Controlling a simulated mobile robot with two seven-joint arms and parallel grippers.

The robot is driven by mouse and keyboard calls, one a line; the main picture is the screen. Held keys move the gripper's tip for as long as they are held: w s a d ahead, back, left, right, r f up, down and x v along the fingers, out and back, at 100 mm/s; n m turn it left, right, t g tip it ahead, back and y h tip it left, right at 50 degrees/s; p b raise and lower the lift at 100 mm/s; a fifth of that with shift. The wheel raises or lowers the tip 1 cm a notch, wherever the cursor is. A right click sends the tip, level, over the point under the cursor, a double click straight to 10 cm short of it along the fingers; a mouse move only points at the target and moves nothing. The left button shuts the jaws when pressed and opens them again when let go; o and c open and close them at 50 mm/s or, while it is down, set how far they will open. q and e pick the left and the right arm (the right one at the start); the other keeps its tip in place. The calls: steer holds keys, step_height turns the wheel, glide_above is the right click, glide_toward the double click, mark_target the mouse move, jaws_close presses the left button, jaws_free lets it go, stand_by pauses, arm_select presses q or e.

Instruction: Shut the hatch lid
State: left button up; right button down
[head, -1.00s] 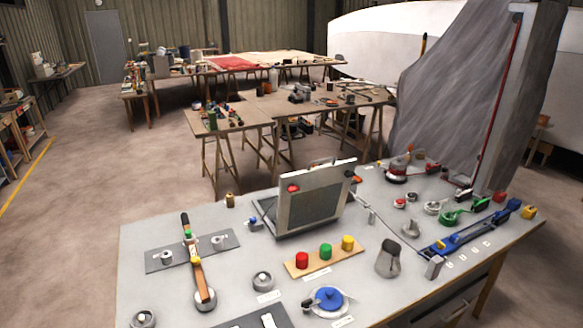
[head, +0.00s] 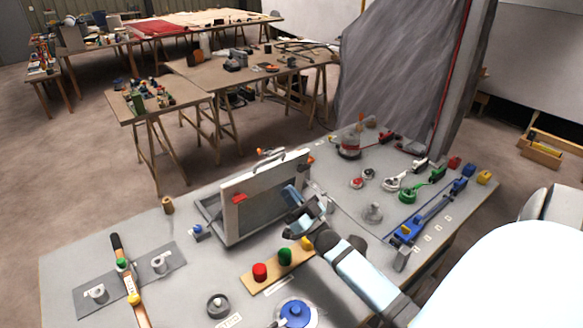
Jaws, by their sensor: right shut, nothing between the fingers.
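The hatch lid (head: 258,208) is a light-framed panel with a dark grey middle. It stands open and nearly upright above its frame on the grey bench top, left of the picture's middle. A red knob shows on the left part of its face, and a handle shows behind its top edge. My right gripper (head: 290,192) is shut and empty. It is in front of the right part of the lid's face and hides some of it; I cannot tell whether it touches. My left gripper is not in view.
A wooden strip with red (head: 260,271), green (head: 285,256) and yellow buttons lies in front of the lid, partly under my right arm. A blue knob (head: 295,314) is nearer. A blue slide rail (head: 432,215) and green valve handle (head: 420,190) are at right. Trestle tables stand behind.

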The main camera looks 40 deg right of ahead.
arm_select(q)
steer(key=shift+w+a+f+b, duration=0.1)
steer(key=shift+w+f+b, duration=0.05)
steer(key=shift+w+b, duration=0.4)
arm_select(e)
steer(key=w+a+r, duration=0.1)
steer(key=w+r, duration=0.1)
steer(key=w, duration=0.6)
steer(key=shift+w+r, duration=0.3)
steer(key=shift+r, duration=0.05)
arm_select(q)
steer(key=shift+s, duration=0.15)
